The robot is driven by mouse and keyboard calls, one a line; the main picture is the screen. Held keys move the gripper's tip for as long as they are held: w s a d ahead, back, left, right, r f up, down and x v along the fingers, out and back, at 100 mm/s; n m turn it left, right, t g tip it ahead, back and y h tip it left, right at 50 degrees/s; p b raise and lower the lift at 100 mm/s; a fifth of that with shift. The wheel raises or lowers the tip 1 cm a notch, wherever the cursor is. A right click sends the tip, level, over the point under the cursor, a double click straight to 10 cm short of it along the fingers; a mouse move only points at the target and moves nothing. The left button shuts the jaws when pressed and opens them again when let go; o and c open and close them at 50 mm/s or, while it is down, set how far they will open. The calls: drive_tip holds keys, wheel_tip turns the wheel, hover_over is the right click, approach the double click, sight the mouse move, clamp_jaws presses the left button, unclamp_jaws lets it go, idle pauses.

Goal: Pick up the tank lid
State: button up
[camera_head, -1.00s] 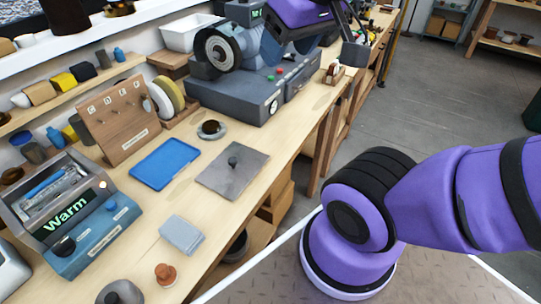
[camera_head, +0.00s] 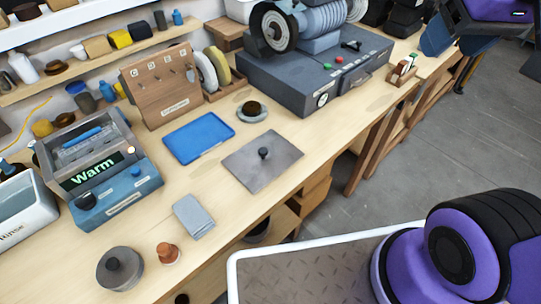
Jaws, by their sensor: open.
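A flat grey square plate with a black knob, which looks like the tank lid (camera_head: 243,165), lies on the bench in the middle of the view. The open-topped tank with the "Warm" display (camera_head: 143,185) stands to its left, with a blue object inside. My gripper (camera_head: 482,38) is at the top right edge, partly cut off. It is open, high over the floor side of the bench, and well apart from the plate. I see nothing between its fingers.
A blue tray (camera_head: 198,138) and a small dish (camera_head: 252,112) lie close behind the plate. A grey box (camera_head: 193,217), a copper-coloured piece (camera_head: 167,253) and a round knobbed lid (camera_head: 120,268) are nearer. A large grey machine (camera_head: 320,75) stands behind right. Bench around the plate's right side is clear.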

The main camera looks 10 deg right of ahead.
drive_tip(key=w+a+f+g+y, duration=0.1)
drive_tip(key=w+a+f, duration=0.1)
drive_tip(key=w, duration=0.2)
drive_tip(key=w+a+f+g, duration=0.1)
drive_tip(key=w+a+f, duration=0.1)
drive_tip(key=w+a, duration=0.1)
drive_tip(key=n+g+h, duration=0.1)
drive_tip(key=n+g, duration=0.1)
drive_tip(key=g, duration=0.1)
approach(263, 150)
drive_tip(key=shift+s+f, duration=0.15)
drive_tip(key=shift+s, duration=0.15)
wheel_tip(263, 150, down, 6)
drive_tip(key=shift+r, duration=0.15)
drive_tip(key=shift+w+a+f, duration=0.1)
drive_tip(key=shift+w+f, duration=0.05)
drive_tip(key=shift+f, duration=1)
drive_tip(key=shift+w+a+f, duration=0.1)
drive_tip(key=shift+f, duration=1.05)
